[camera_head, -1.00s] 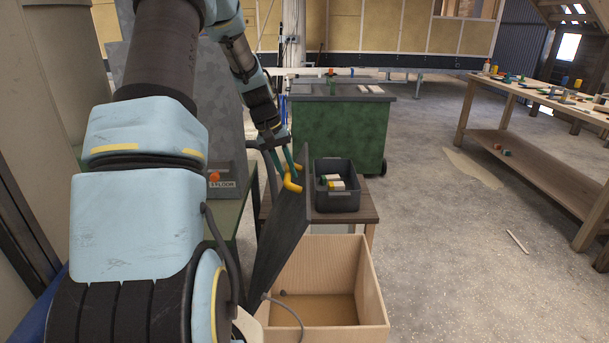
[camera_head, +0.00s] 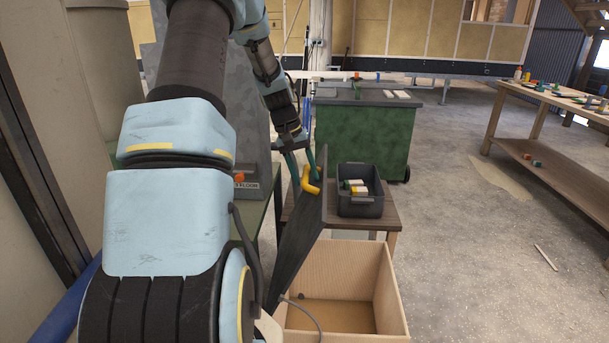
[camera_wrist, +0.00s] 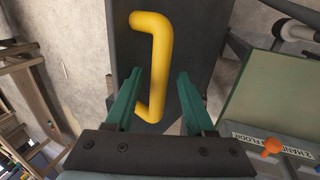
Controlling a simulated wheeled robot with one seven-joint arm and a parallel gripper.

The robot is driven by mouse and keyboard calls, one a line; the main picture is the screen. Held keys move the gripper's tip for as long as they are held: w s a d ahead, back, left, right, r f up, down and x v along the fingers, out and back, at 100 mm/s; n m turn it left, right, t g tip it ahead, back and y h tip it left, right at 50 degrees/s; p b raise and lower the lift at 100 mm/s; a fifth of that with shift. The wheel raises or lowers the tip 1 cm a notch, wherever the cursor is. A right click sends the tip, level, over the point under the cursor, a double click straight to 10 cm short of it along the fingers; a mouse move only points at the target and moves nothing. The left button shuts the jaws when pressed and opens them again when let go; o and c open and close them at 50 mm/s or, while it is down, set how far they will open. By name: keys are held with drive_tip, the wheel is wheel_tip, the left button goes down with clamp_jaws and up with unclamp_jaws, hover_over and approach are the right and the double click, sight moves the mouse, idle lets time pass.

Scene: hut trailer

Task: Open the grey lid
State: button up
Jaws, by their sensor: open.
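The grey lid (camera_head: 299,240) stands raised and steeply tilted at the left side of an open wooden box (camera_head: 345,262). The lid's yellow handle (camera_head: 309,182) is on its upper part, and in the wrist view the handle (camera_wrist: 157,65) runs up and down across the dark panel. My gripper (camera_head: 301,165) is at the handle. Its green fingers are open, and in the wrist view the gripper (camera_wrist: 165,85) has one finger on each side of the handle's lower part. I cannot tell whether a finger touches the handle.
A dark bin (camera_head: 360,203) with small items stands on a low wooden table behind the box. A green cabinet (camera_head: 362,135) stands farther back. A workbench (camera_head: 545,150) is at the right. The floor between is mostly clear.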

drive_tip(key=shift+r, duration=0.15)
drive_tip(key=b+v, duration=0.2)
drive_tip(key=v, duration=0.8)
drive_tip(key=shift+r+b, duration=0.3)
drive_tip(key=s+a+f+y, duration=0.1)
drive_tip(key=s+a+f, duration=0.1)
drive_tip(key=s, duration=0.5)
drive_tip(key=s+a+f+t+y, duration=0.1)
drive_tip(key=s+a+f, duration=0.1)
drive_tip(key=s, duration=0.6)
drive_tip(key=s+a+f+t+y, duration=0.1)
drive_tip(key=s+f, duration=0.3)
drive_tip(key=s, duration=0.4)
drive_tip(key=shift+s+a, duration=0.25)
drive_tip(key=shift+a, duration=0.35)
